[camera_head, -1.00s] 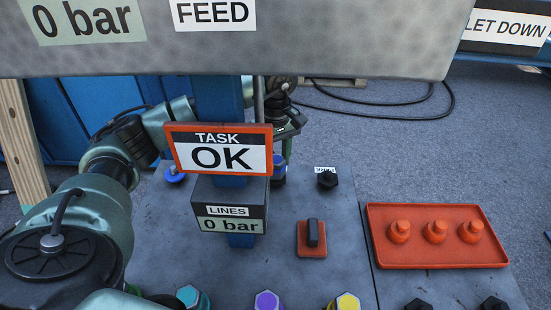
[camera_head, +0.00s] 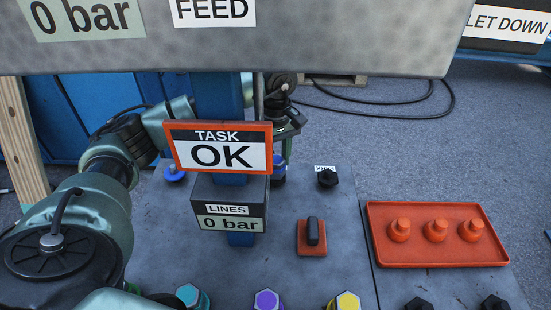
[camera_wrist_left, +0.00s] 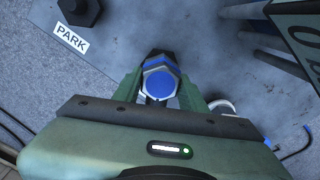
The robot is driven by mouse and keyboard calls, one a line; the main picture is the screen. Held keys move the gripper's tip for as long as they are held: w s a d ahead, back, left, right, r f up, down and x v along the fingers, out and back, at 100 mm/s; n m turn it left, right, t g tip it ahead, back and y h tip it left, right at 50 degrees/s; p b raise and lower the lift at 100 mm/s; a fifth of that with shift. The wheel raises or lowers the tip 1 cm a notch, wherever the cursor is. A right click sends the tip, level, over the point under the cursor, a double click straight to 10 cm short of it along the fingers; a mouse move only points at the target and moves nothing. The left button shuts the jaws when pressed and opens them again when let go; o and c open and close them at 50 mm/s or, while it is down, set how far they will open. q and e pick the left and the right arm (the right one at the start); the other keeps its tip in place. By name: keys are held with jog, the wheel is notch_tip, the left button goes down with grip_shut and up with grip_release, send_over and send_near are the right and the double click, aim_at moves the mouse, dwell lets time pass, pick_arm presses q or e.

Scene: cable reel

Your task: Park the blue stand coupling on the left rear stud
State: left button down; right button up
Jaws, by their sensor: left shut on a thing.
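The blue coupling (camera_wrist_left: 160,82) is a blue hexagonal cap between the green fingers of my left gripper (camera_wrist_left: 160,100) in the left wrist view. The gripper is shut on it. A black part shows just beyond the coupling; I cannot tell whether the coupling is seated on a stud. In the head view the coupling (camera_head: 279,165) shows partly behind the TASK OK sign, below my left gripper (camera_head: 285,130). A black stud (camera_head: 327,178) with a PARK label stands to its right, bare; it also shows in the wrist view (camera_wrist_left: 82,10). My right gripper is not in view.
The TASK OK sign (camera_head: 218,148) and the LINES 0 bar box (camera_head: 230,208) block part of the plate. A red tray (camera_head: 437,255) with three red caps lies right. A red block with a black handle (camera_head: 312,236) stands mid-plate. Cyan, purple and yellow caps line the front.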

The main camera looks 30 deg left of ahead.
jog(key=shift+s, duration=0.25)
pick_arm(q)
jog(key=shift+f, duration=0.15)
jog(key=c, duration=0.7)
grip_release()
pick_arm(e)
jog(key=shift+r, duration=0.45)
pick_arm(q)
jog(key=shift+r+p, duration=0.55)
jog(key=shift+r, duration=3.35)
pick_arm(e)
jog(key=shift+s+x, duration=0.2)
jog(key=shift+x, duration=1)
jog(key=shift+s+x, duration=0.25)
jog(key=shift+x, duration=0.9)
